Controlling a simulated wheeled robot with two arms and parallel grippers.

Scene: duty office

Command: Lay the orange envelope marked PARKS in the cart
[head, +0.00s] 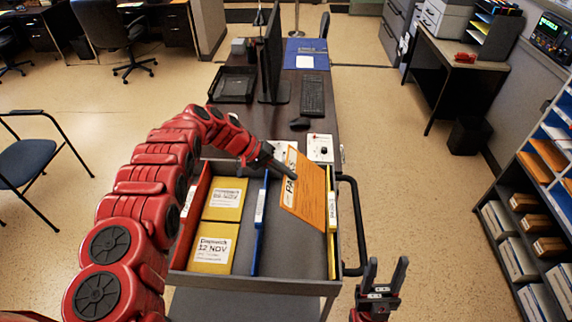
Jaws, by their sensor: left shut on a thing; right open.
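The orange envelope (310,200) has a white strip with "PARKS" on it. My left gripper (290,175) is shut on its left edge, and the envelope is tilted over the right part of the cart. The cart (172,246) is a grey trolley with an open top tray and a black handle on its right side. Yellow envelopes marked "Dispatch 12 NOV" (212,250) lie in its left part. I cannot tell whether the orange envelope touches the tray floor. My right gripper (385,278) is open and empty, right of the cart's near corner.
A blue divider (260,226) splits the tray, and a yellow one (331,235) stands at its right side. A dark desk (322,125) with monitor, keyboard (313,95) and mouse lies behind the cart. A shelf (510,205) stands at right, a blue chair (28,162) at left. Floor between is clear.

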